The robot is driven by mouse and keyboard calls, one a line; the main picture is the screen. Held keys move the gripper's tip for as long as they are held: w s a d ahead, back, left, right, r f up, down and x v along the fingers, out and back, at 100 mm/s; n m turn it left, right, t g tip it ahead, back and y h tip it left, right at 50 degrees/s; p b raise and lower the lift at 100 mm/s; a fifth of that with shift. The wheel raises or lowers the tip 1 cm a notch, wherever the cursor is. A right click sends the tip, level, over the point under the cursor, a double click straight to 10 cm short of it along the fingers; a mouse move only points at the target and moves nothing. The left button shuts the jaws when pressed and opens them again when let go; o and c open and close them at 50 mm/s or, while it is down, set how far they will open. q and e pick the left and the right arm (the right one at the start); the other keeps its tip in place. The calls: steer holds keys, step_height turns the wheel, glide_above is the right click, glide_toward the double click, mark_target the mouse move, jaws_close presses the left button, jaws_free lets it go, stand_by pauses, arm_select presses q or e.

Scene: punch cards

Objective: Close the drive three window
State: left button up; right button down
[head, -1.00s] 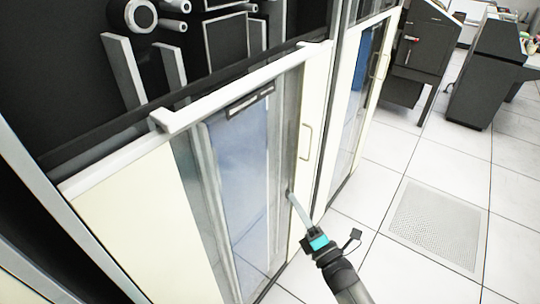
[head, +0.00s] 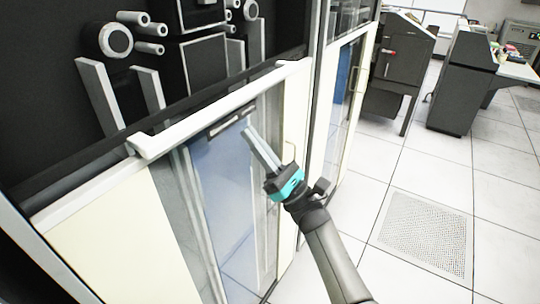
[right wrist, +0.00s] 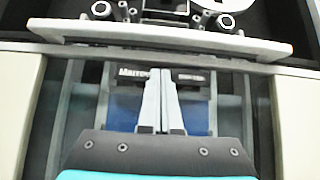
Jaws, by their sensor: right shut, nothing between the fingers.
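The tape drive window is a glass pane with a thick white bar (head: 215,112) along its top edge; it stands partway up the cabinet, with the dark upper bay open above it. The bar also crosses the right wrist view (right wrist: 160,38). My right gripper (head: 246,128) is shut and empty. Its fingertips are in front of the glass, just below the bar, near the dark label strip. In the right wrist view its fingers (right wrist: 160,75) point up toward the bar, with a small gap visible. My left gripper is not in view.
Reels and rollers (head: 115,40) sit in the open bay above the bar. Another drive cabinet (head: 340,110) stands beyond. Dark machines (head: 400,60) stand farther back, and the tiled floor (head: 420,180) is clear.

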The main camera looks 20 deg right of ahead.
steer(key=r, duration=0.1)
steer(key=r+p, duration=0.1)
steer(key=r, duration=0.2)
steer(key=shift+w+a+r+p, duration=0.2)
steer(key=shift+w+r+p, duration=0.1)
steer(key=shift+r+p, duration=0.05)
steer(key=shift+r, duration=0.1)
